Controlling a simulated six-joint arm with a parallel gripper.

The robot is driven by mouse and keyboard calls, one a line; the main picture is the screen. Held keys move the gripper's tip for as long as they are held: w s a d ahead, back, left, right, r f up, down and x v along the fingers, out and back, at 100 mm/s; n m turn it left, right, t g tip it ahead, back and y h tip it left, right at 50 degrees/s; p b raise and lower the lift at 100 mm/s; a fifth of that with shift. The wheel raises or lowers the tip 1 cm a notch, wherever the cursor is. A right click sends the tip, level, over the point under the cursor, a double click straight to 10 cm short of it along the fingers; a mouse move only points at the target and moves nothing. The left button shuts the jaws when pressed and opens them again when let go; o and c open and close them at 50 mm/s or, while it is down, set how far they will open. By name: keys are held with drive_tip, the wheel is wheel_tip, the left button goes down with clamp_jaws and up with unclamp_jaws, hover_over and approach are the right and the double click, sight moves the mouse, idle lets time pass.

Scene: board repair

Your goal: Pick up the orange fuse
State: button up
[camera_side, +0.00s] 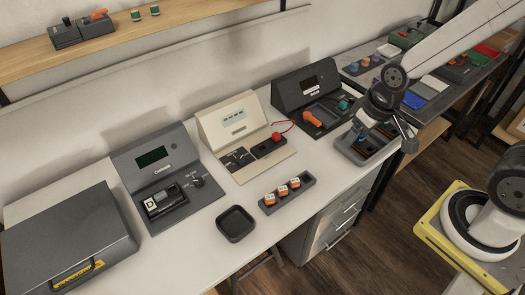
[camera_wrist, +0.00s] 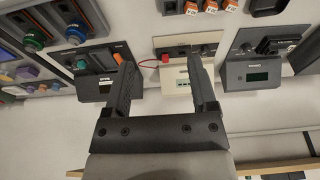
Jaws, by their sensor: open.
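Several small orange blocks with white labelled tops, apparently the orange fuses (camera_side: 282,191), stand in a row in a narrow dark tray (camera_side: 308,181) at the bench's front edge. They also show at the top of the wrist view (camera_wrist: 210,6). My gripper (camera_wrist: 160,62) is open and empty, its two dark fingers apart in the wrist view. In the side view my gripper (camera_side: 386,122) is above the right end of the bench, well to the right of the fuses. I cannot make out its fingertips clearly there.
An empty black dish (camera_side: 236,223) sits left of the fuse tray. Behind stand a grey console (camera_side: 155,157), a cream console (camera_side: 228,118) with a red-tipped lead, and a dark console (camera_side: 303,84) with an orange handle. A dark case (camera_side: 65,232) fills the left end.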

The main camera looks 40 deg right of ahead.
drive_tip(key=m+g+y, duration=0.2)
drive_tip(key=m, duration=2)
hover_over(283, 189)
drive_tip(key=d, duration=0.1)
wheel_tip(283, 189, down, 15)
drive_tip(key=shift+s, duration=0.15)
drive_tip(key=shift+f, duration=0.1)
drive_tip(key=shift+a+f, duration=0.1)
drive_tip(key=shift+f, duration=1.05)
drive_tip(key=shift+f, duration=0.1)
drive_tip(key=shift+w+a+f, duration=0.1)
drive_tip(key=shift+a+f, duration=0.1)
drive_tip(key=shift+f, duration=1.05)
drive_tip(key=shift+w+a+f, duration=0.1)
drive_tip(key=shift+a+f, duration=0.05)
drive_tip(key=shift+f, duration=1.1)
